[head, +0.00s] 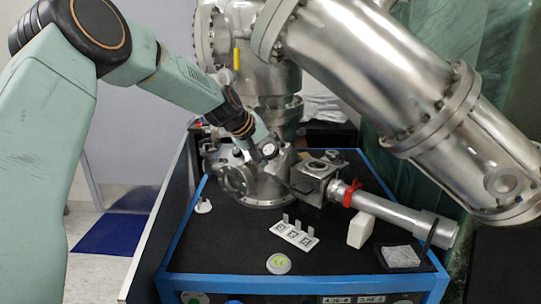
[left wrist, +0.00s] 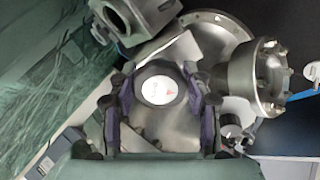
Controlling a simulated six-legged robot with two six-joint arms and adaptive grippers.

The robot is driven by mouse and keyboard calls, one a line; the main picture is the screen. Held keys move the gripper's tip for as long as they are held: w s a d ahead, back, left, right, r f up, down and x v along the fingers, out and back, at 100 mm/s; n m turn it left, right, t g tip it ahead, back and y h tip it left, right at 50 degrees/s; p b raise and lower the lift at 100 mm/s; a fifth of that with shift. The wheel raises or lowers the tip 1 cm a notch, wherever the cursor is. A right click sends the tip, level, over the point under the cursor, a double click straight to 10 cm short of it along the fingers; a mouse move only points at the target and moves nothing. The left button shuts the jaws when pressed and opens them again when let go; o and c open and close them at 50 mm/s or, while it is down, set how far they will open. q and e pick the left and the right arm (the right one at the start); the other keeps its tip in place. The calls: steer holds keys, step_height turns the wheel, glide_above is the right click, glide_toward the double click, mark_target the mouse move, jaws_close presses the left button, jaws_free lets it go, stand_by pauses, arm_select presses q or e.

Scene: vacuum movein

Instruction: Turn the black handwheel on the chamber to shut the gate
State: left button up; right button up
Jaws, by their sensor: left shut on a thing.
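In the head view my left gripper (head: 262,146) reaches down to the steel chamber (head: 262,184) from the left. The wheel is small there and mostly covered by the gripper. The gate itself cannot be seen inside the metal. My right gripper is in neither view.
A steel tube with a red clamp (head: 352,192) extends right from the chamber's block (head: 316,177). A large slanted steel pipe (head: 370,60) hangs above. A white marker plate (head: 294,236) and a round level (head: 278,264) lie on the black tabletop (head: 215,245), whose front left is clear.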

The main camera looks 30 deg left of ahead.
arm_select(q)
steer(key=m+b, duration=0.1)
steer(key=m, duration=0.3)
steer(key=shift+f+m+b, duration=0.2)
steer(key=shift+m+b, duration=0.1)
steer(key=shift+b, duration=0.1)
steer(key=m+b, duration=0.1)
steer(key=m, duration=0.2)
steer(key=shift+m, duration=0.3)
steer(key=m+b, duration=0.1)
steer(key=m, duration=0.2)
steer(key=shift+a+m+b, duration=0.1)
steer(key=shift+m+b, duration=0.2)
steer(key=m+b, duration=0.1)
steer(key=m, duration=0.2)
steer(key=shift+a+m, duration=0.1)
steer(key=shift+m, duration=0.2)
steer(key=m+b, duration=0.1)
steer(key=m, duration=0.4)
steer(key=shift+w+a+r+m+b, duration=0.1)
steer(key=shift+m+b, duration=0.55)
steer(key=shift+m, duration=2.05)
steer(key=o, duration=1.2)
steer(key=shift+r, duration=0.1)
steer(key=shift+c, duration=0.2)
